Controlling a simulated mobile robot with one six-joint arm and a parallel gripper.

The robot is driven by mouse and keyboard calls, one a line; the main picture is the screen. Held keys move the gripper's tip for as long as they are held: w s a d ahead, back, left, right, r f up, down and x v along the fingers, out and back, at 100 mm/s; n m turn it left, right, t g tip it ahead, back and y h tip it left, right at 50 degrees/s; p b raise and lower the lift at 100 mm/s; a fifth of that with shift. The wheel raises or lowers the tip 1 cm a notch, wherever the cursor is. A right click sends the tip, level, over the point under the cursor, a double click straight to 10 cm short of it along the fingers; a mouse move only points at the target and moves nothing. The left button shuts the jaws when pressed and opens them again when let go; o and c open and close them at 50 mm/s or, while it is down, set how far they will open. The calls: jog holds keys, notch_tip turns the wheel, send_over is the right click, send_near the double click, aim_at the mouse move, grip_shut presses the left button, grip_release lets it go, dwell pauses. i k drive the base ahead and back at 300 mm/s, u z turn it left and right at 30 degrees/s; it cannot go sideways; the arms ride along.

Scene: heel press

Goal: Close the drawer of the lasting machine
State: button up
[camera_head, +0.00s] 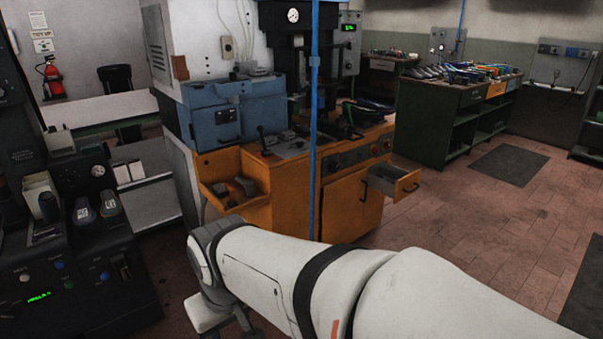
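The lasting machine (283,187) has an orange lower body and stands in the middle of the head view. Its drawer (393,186) is on the right side of the orange body and is pulled out, with its grey inside and a dark handle on its front showing. A cupboard door (350,208) with a dark handle is left of the drawer. My white arm reaches from the lower right toward the lower middle, in front of and below the machine.
A thin blue vertical pole (315,150) stands in front of the machine. A black machine (85,230) stands at the left. A green workbench (440,122) with shoes and tools is behind right. The tiled floor (450,225) right of the drawer is clear.

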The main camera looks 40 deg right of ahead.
aim_at(406, 183)
jog(key=z, duration=2.05)
jog(key=i, duration=1.45)
jog(key=z, duration=0.2)
jog(key=i, duration=2.2)
jog(key=z, duration=0.1)
